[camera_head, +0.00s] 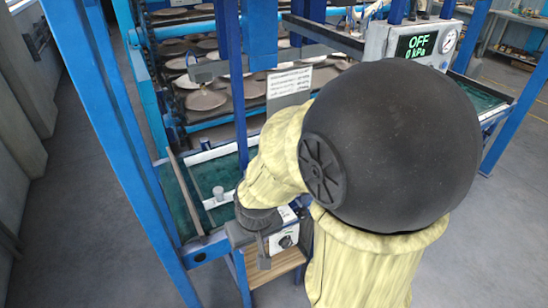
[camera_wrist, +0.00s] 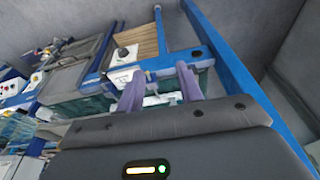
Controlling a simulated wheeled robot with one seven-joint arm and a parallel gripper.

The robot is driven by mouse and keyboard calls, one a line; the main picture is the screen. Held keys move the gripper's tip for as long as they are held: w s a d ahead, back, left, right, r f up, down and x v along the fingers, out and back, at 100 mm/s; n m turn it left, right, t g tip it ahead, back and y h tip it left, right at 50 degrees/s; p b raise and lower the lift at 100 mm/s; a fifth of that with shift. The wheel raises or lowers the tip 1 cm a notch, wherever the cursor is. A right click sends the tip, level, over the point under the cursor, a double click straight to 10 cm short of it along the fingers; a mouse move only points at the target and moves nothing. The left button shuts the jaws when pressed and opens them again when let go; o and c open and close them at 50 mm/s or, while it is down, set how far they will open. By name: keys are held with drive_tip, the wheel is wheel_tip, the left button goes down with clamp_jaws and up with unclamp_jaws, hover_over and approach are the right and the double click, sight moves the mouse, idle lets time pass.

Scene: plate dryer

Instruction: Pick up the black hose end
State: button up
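My gripper (camera_wrist: 158,84) shows in the wrist view as two purple fingers standing well apart. I see nothing clearly held between them; a pale strip and a green surface show behind the gap. In the camera_head view my arm bends down to the front corner of the blue frame, and its dark wrist end hangs beside a small control box (camera_head: 285,240). The fingertips are hard to make out there. I cannot pick out the black hose end for certain in either view; my arm hides part of the bench.
Blue posts (camera_head: 117,150) rise close by. A gauge box (camera_head: 415,45) reads OFF, 0 kPa. Racks of round plates (camera_head: 205,100) stand behind. The floor at the left is clear.

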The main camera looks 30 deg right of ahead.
drive_tip(key=shift+o, duration=1.1)
drive_tip(key=shift+s, duration=0.1)
drive_tip(key=shift+o, duration=0.5)
drive_tip(key=shift+w+d, duration=0.15)
drive_tip(key=shift+w, duration=0.1)
drive_tip(key=w+d+f+t+h+b, duration=0.15)
drive_tip(key=w+d+t+b, duration=0.4)
drive_tip(key=w+d, duration=0.75)
drive_tip(key=s+d+r+n+t+y+b, duration=0.1)
drive_tip(key=s+d+r+n+t+y, duration=0.1)
drive_tip(key=d+t+y, duration=0.3)
drive_tip(key=s+d+t, duration=0.1)
drive_tip(key=d+t, duration=0.2)
drive_tip(key=t, duration=0.1)
drive_tip(key=shift+s+d+n+b, duration=0.15)
drive_tip(key=shift+s+n+b, duration=0.15)
drive_tip(key=shift+s, duration=0.05)
drive_tip(key=shift+y, duration=0.25)
